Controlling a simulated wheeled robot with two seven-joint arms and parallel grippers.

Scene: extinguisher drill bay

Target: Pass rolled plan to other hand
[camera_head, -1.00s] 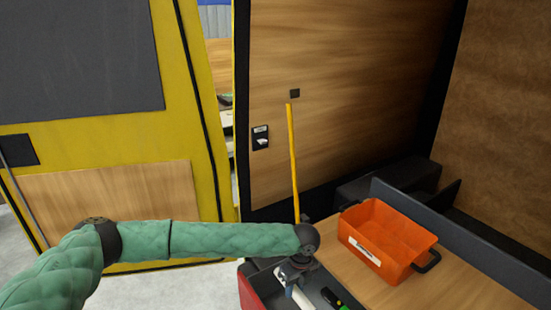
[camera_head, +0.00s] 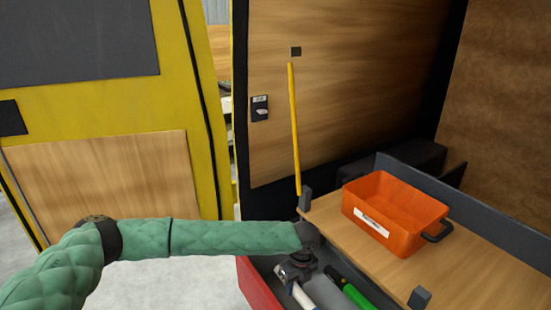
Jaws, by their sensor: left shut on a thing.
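My left arm comes in from the left, and its gripper (camera_head: 294,279) points down over a red-sided, grey open drawer or box (camera_head: 258,290) at the bottom middle. The gripper is shut on a white roll, the rolled plan (camera_head: 302,296). The plan's lower end runs towards the bottom edge of the picture, and its upper end is hidden by the jaws. I cannot tell whether the plan touches the box floor. My right gripper is not in view.
A green cylinder with a black end (camera_head: 352,291) lies in the box right of the plan. An orange bin (camera_head: 397,215) stands on the wooden bench top (camera_head: 345,240). A yellow pole (camera_head: 295,130) stands behind my gripper. A yellow-framed panel (camera_head: 172,70) is at left.

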